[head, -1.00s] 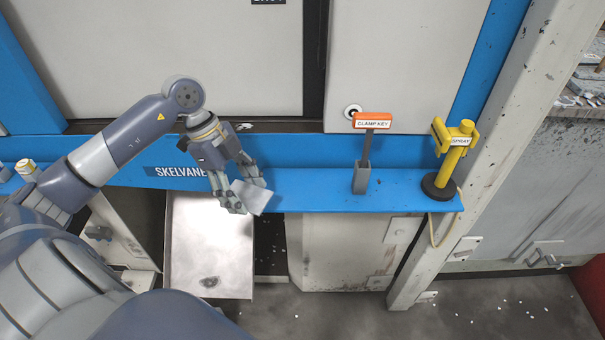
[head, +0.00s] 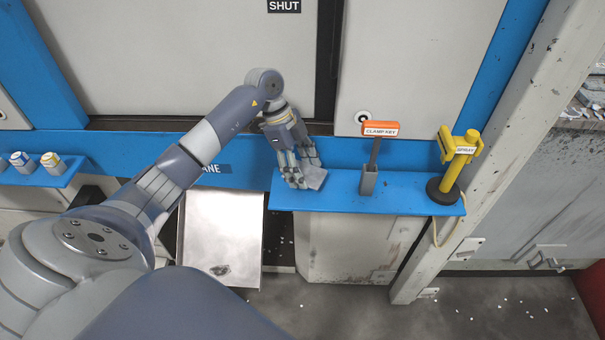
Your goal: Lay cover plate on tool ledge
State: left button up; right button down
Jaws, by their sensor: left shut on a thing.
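The cover plate (head: 315,178) is a small flat grey plate held at the fingertips of my left gripper (head: 303,180). The gripper points down and is shut on the plate. Both are over the left part of the blue tool ledge (head: 410,199). I cannot tell whether the plate touches the ledge. The fingers hide part of the plate. My right gripper is not in view.
The orange clamp key (head: 380,129) stands in a grey holder on the ledge, right of the plate. The yellow spray tool (head: 456,165) stands at the ledge's right end. A metal tray (head: 222,235) lies below left. Another blue shelf (head: 40,178) holds small containers.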

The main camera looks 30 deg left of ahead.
pick_arm(q)
notch_tip(320, 180, down, 3)
jog(key=shift+r+p, duration=0.1)
jog(key=shift+p, duration=0.55)
jog(key=o, duration=1.5)
jog(key=shift+s, duration=0.1)
jog(key=shift+o, duration=0.2)
jog(key=shift+a+r+b, duration=0.25)
jog(key=shift+b, duration=0.05)
jog(key=b+v, duration=0.3)
jog(key=v, duration=0.7)
jog(key=shift+r, duration=0.15)
jog(key=shift+a+r, duration=0.1)
jog(key=shift+r, duration=0.35)
